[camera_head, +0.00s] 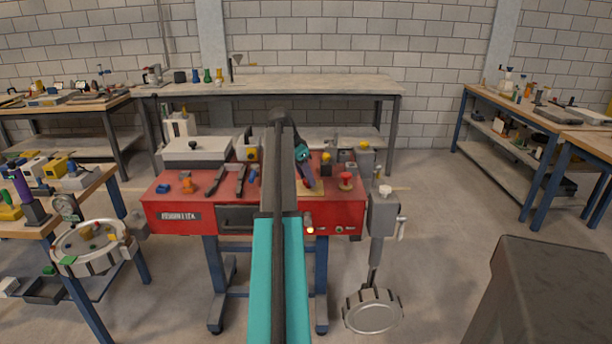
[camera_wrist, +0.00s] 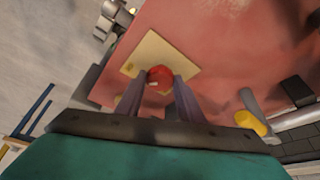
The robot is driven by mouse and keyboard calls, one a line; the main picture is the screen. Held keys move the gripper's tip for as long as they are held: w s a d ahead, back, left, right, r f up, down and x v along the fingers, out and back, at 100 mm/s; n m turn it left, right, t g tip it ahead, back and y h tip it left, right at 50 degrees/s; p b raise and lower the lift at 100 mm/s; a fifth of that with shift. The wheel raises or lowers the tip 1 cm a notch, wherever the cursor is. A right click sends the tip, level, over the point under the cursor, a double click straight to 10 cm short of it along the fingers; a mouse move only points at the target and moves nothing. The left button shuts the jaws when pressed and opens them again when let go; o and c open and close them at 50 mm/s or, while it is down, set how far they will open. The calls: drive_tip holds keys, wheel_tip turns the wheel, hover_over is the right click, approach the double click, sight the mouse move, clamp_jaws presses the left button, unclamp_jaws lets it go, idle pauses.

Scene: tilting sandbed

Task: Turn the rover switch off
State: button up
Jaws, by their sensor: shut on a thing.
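In the wrist view a small round red knob (camera_wrist: 160,73) sits over a pale yellow plate (camera_wrist: 150,50) on a red surface. It is the likely switch, but no label on it can be read. My gripper (camera_wrist: 158,82) has its two grey fingers on either side of the knob and is shut on it. In the head view my gripper (camera_head: 314,184) points down at the tan plate on the red bench (camera_head: 180,215). The knob between the fingers cannot be made out there.
A red mushroom-shaped button (camera_head: 346,179) stands just right of my gripper in the head view. Black tools (camera_head: 216,180) and a grey box (camera_head: 197,150) lie on the bench's left.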

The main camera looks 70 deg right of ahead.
drive_tip(key=n, duration=0.1)
drive_tip(key=n+t+p, duration=0.1)
drive_tip(key=n+p, duration=0.1)
drive_tip(key=n, duration=0.1)
drive_tip(key=shift+s+a+r+h, duration=0.15)
drive_tip(key=shift+s+a+h, duration=0.1)
drive_tip(key=shift+h, duration=0.15)
drive_tip(key=n+t+p, duration=0.1)
drive_tip(key=n, duration=0.1)
drive_tip(key=n+t+p, duration=0.1)
drive_tip(key=n, duration=0.1)
drive_tip(key=shift+s+d+n, duration=0.1)
drive_tip(key=shift+s+n, duration=0.1)
drive_tip(key=shift+n, duration=0.2)
drive_tip(key=n, duration=0.2)
drive_tip(key=n+t+p, duration=0.1)
drive_tip(key=shift+s+n+t+p, duration=0.15)
drive_tip(key=shift+n+t+p, duration=0.15)
drive_tip(key=shift+n, duration=0.1)
drive_tip(key=shift+s+d+n+t+y+p, duration=0.1)
drive_tip(key=shift+n+t+y+p, duration=0.15)
drive_tip(key=shift+n, duration=0.65)
drive_tip(key=shift+d+n+t+y+p, duration=0.15)
drive_tip(key=shift+n+t+y, duration=0.15)
drive_tip(key=shift+n, duration=0.6)
drive_tip(key=shift+a, duration=0.1)
drive_tip(key=o, duration=1.1)
drive_tip(key=shift+c, duration=0.2)
